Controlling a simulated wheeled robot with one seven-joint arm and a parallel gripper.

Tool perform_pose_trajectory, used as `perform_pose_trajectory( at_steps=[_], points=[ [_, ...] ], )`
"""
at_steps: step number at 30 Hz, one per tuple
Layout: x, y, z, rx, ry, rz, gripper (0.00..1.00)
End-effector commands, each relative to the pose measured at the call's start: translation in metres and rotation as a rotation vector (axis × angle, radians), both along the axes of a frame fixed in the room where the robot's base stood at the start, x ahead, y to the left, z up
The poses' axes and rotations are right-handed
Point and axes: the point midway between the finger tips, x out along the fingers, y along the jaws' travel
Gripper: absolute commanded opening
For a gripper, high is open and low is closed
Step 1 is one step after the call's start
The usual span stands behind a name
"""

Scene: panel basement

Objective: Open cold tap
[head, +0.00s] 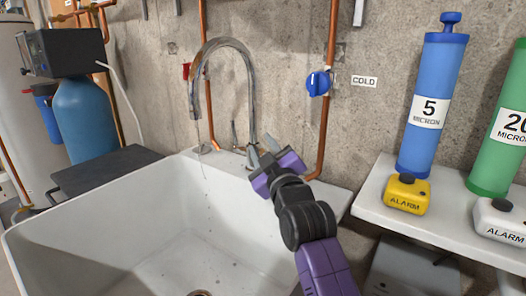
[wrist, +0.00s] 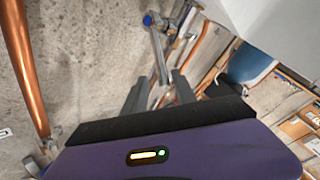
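The cold tap (head: 318,83) is a round blue knob with a white mark, on a vertical copper pipe against the concrete wall. A white COLD label (head: 364,81) is just right of it. My gripper (head: 263,149) is below and left of the knob, over the sink's back rim and apart from the knob. Its two fingers stand apart with nothing between them; they also show apart in the wrist view (wrist: 160,92). The wrist view does not clearly show the cold tap.
A curved chrome spout (head: 250,85) rises just behind and left of my gripper. A red handle (head: 186,71) is further left. The white sink (head: 150,225) lies below. At right, a white shelf (head: 440,232) holds blue and green filter cylinders and alarm boxes.

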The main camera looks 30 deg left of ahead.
Motion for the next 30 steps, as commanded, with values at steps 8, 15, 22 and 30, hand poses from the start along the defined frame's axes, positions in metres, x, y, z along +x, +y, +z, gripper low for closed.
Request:
perform_pose_trajectory(
  at_steps=[8, 15, 22, 30],
  points=[
    [0.0, 0.0, 0.062, 0.002, -0.005, 0.0, 0.33],
    [0.0, 0.0, 0.116, 0.003, -0.005, 0.0, 0.33],
    [0.0, 0.0, 0.161, 0.001, -0.004, 0.0, 0.33],
    [0.0, 0.0, 0.187, 0.0, -0.002, 0.0, 0.33]
  ],
)
